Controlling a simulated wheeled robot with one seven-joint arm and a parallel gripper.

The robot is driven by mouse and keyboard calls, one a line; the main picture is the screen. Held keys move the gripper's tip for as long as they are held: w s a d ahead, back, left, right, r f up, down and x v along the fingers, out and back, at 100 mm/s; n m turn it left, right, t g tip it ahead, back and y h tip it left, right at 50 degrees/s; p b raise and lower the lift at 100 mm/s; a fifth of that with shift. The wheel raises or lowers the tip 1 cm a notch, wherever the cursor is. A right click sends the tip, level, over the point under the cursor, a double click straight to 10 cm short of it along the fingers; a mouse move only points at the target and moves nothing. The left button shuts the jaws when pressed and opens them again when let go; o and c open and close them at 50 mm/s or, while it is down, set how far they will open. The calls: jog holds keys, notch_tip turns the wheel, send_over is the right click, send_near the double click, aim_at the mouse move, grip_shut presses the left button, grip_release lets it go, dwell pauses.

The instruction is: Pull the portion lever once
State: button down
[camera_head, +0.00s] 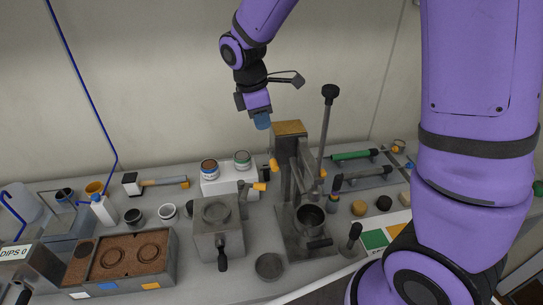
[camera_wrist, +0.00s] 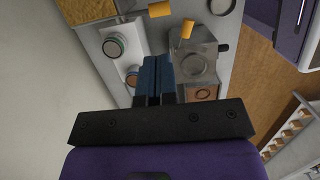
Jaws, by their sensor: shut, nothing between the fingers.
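My gripper (camera_head: 262,122) is shut and empty. It hangs in the air near the back wall, above and left of the tall machine, touching nothing. Its blue fingers also show in the wrist view (camera_wrist: 158,75). Two levers are in the head view, and no label tells which is the portion lever. A black-handled lever (camera_head: 222,258) sticks out of the front of a grey metal box (camera_head: 230,243); the box's round lid shows in the wrist view (camera_wrist: 194,65). A tall upright lever with a black knob (camera_head: 330,94) stands on the machine with a brown top (camera_head: 290,128).
A white block with two jars (camera_head: 209,168) stands behind the grey box. Orange tabs (camera_head: 260,186) stick out near the machine. A soil tray (camera_head: 172,270) lies left, a round dish (camera_head: 270,265) in front. The air around my gripper is clear.

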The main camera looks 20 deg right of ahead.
aim_at(273, 163)
jog(key=f, duration=0.4)
jog(key=d+f, duration=0.1)
jog(key=f, duration=0.3)
jog(key=d+f, duration=0.1)
jog(key=f, duration=0.2)
jog(key=shift+s+d+f, duration=0.15)
jog(key=shift+s+f, duration=0.1)
jog(key=shift+f, duration=0.15)
